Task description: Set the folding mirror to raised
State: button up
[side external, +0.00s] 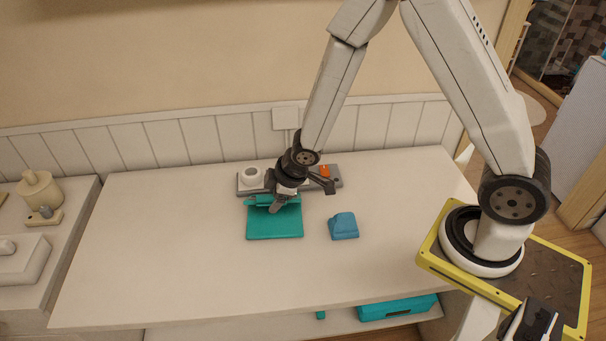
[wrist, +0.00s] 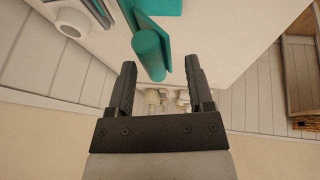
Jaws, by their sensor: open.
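The teal folding mirror (side external: 274,224) lies flat on the white table, its panel toward the front edge and a rounded hinge bar at its back edge. My gripper (side external: 276,207) is at the back edge of the panel, pointing down. In the wrist view my gripper (wrist: 160,66) is open, with two dark fingers apart and nothing held. The mirror's teal rounded bar (wrist: 150,54) shows ahead, between the lines of the fingers. I cannot tell whether a finger touches it. My wrist hides part of the mirror's back edge in the side view.
The table's left and front are clear. A teal drawer (side external: 398,307) is below.

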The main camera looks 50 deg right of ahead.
jog(key=s+a+f, duration=0.1)
jog(key=f, duration=0.1)
jog(key=s+a+f, duration=0.1)
jog(key=a+f, duration=0.1)
jog(key=f, duration=0.1)
jog(key=s+a+f, duration=0.1)
jog(key=s+f, duration=0.1)
jog(key=f, duration=0.1)
jog(key=shift+a, duration=0.35)
jog(key=shift+s+a+f, duration=0.2)
jog(key=shift+f, duration=0.6)
jog(key=shift+s+a+f, duration=0.15)
jog(key=shift+f, duration=0.65)
jog(key=s+d+r+m, duration=0.2)
jog(key=d+r+m, duration=0.1)
jog(key=r, duration=0.4)
jog(key=s+d+r+m+g+h, duration=0.1)
jog(key=s+d+r+m, duration=0.1)
jog(key=r, duration=0.6)
jog(key=s+d+r+m+g, duration=0.1)
jog(key=s+d+r+m, duration=0.2)
jog(key=d+r, duration=0.2)
jog(key=shift+s+d+r+m, duration=0.3)
jog(key=shift+d+r, duration=0.1)
jog(key=shift+r, duration=0.75)
